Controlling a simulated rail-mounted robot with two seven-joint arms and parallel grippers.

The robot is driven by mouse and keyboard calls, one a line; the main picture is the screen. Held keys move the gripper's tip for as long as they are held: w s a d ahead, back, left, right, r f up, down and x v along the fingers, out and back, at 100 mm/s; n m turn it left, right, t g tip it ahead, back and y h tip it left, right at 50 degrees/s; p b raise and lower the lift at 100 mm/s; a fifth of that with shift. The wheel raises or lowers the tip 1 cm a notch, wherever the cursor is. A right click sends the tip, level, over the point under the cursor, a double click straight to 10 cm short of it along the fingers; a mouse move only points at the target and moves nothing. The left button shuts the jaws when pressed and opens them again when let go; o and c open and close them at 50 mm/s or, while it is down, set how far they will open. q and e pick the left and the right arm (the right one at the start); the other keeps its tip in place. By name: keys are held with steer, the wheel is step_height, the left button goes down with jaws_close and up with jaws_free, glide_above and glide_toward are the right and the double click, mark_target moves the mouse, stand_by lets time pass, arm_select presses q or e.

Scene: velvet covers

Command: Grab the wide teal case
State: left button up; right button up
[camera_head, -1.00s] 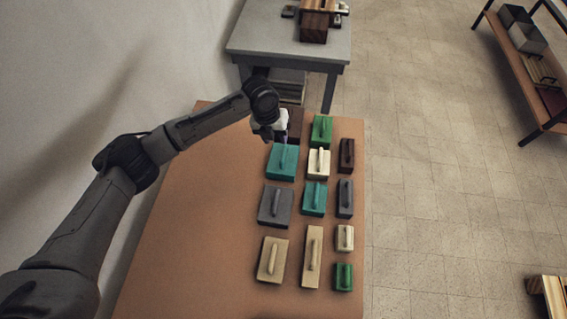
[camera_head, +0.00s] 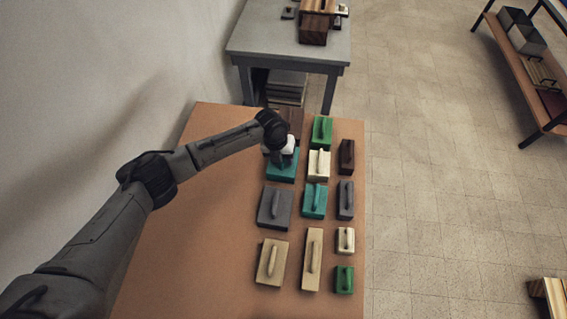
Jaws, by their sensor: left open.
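The wide teal case (camera_head: 283,172) lies on the orange-brown table, in the left column of handled cases. My left gripper (camera_head: 279,160) is over it, with the wrist hiding its far part and most of its handle. The jaws are open; whether they stand around the handle cannot be told. A narrower teal case (camera_head: 314,201) with a handle lies nearer and to the right. My right gripper does not show.
Close around lie a grey case (camera_head: 275,207), a cream case (camera_head: 319,165), a green case (camera_head: 321,133) and several others. The left part of the table (camera_head: 205,215) is clear. A grey table (camera_head: 262,40) stands beyond.

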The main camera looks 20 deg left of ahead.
arm_select(q)
steer(key=shift+f, duration=0.2)
jaws_close()
stand_by(0.3)
